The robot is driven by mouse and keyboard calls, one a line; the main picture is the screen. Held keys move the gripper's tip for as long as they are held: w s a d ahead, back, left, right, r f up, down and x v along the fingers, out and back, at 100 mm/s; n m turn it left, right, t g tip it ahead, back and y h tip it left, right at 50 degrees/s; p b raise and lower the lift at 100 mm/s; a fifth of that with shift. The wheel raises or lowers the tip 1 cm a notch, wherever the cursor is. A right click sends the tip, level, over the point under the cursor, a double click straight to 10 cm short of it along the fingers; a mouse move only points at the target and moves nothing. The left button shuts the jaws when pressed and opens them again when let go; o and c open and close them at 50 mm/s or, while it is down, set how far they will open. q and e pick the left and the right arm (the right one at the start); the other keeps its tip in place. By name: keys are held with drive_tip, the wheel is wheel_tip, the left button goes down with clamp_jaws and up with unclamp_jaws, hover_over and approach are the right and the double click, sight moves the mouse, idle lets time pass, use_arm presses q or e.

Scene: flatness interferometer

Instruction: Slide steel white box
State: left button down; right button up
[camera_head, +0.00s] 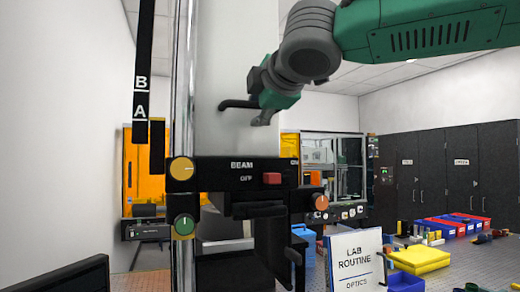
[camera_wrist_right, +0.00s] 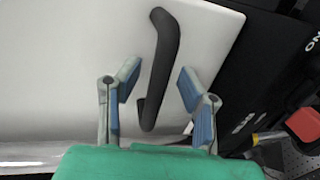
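The white box (camera_head: 222,60) stands tall in the middle of the head view, and its plain white face fills much of the right wrist view (camera_wrist_right: 75,70). A black bar handle (camera_head: 236,104) sticks out from it; it also shows in the right wrist view (camera_wrist_right: 161,60). My right gripper (camera_head: 263,116) is at the handle, reaching in from the upper right. In the right wrist view my right gripper (camera_wrist_right: 158,78) is open, with one finger on each side of the handle and gaps showing. My left gripper is in neither view.
Below the box is a black panel (camera_head: 225,172) marked BEAM OFF, with a red button (camera_head: 271,178) and coloured knobs. A shiny vertical post (camera_head: 186,80) stands at the left.

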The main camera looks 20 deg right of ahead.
drive_tip(key=shift+s+a+r, duration=0.15)
drive_tip(key=shift+a, duration=0.7)
clamp_jaws()
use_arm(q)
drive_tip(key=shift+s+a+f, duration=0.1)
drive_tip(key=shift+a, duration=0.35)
use_arm(e)
drive_tip(key=shift+d+r, duration=0.15)
